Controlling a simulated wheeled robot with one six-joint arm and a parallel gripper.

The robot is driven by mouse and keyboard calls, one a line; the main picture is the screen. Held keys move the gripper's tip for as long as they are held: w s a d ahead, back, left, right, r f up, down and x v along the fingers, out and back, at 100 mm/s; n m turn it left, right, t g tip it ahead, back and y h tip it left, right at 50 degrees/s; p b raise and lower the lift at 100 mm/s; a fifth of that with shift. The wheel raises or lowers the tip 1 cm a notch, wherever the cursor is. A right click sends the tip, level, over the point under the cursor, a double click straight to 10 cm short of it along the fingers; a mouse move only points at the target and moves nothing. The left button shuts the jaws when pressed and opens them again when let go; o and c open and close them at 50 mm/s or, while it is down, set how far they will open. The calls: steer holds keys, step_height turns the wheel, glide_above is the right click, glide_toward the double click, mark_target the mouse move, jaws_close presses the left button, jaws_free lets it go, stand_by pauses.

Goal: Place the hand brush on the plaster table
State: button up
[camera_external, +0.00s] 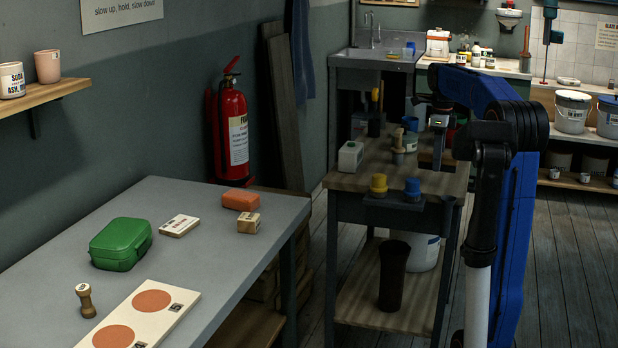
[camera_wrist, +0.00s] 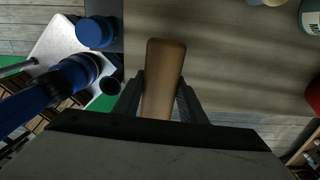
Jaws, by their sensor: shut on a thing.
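A hand brush with a brown wooden handle (camera_wrist: 165,65) is between the fingers of my gripper (camera_wrist: 161,100) in the wrist view. Its lower end is hidden by the gripper body. In the external view my gripper (camera_external: 438,150) is over the right part of a wood-topped work table; the brush cannot be made out there. A large grey-topped table (camera_external: 200,262) stands at the left, away from my gripper. The frames do not label which one is the plaster table.
The wood-topped table (camera_external: 345,182) holds bottles, a white container (camera_external: 350,156) and yellow- and blue-topped items at its front edge. The grey table holds a green box (camera_external: 121,244), an orange block (camera_external: 240,199), small boxes and a board with two orange discs (camera_external: 172,300). Its right middle is clear.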

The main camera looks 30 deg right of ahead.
mark_target(436, 184)
steer(key=shift+f, duration=2.5)
steer(key=o, duration=1.1)
steer(key=shift+f, duration=0.1)
step_height(436, 184, up, 12)
steer(key=shift+r, duration=0.15)
steer(key=s+a+f+n+t, duration=0.2)
steer(key=s+a+f+n, duration=0.7)
steer(key=s+f+n, duration=0.3)
steer(key=s+a+f+n+t, duration=0.2)
steer(key=s+a+f+n, duration=0.8)
steer(key=s+n, duration=0.5)
steer(key=shift+a+f+n+t, duration=0.3)
steer(key=shift+f+t, duration=0.1)
steer(key=shift+f, duration=0.55)
